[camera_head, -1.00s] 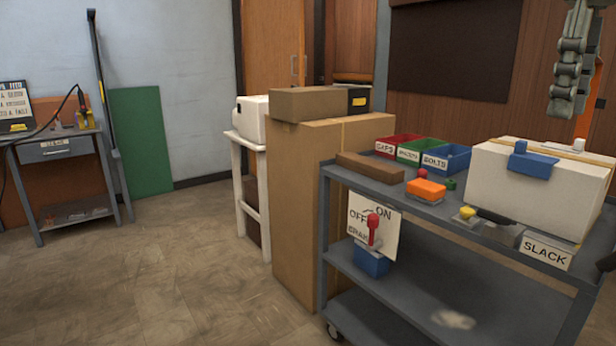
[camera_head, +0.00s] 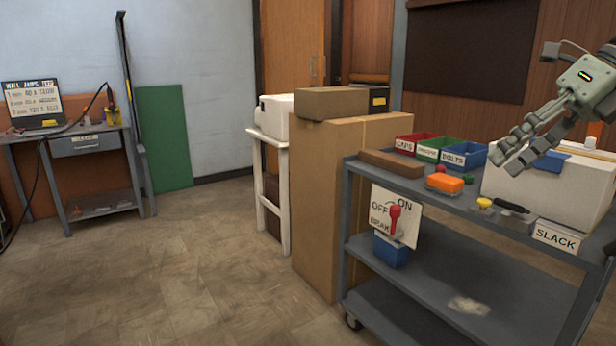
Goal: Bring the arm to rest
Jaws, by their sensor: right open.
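My right gripper (camera_head: 507,160) is at the upper right of the head view, in front of the white box on the grey cart. Its fingers point down and to the left, open, with nothing seen between them. It covers part of the white box (camera_head: 540,190) and of the blue piece (camera_head: 549,162) on it. I cannot tell whether it touches the box. My left gripper is not in view.
The grey cart (camera_head: 420,262) carries red (camera_head: 410,143), green (camera_head: 432,148) and blue (camera_head: 462,156) bins, an orange block (camera_head: 444,183) and a SLACK label (camera_head: 556,238). A red-handled brake lever (camera_head: 394,218) stands below. Cardboard boxes (camera_head: 330,205) stand left of it. Floor at left is clear.

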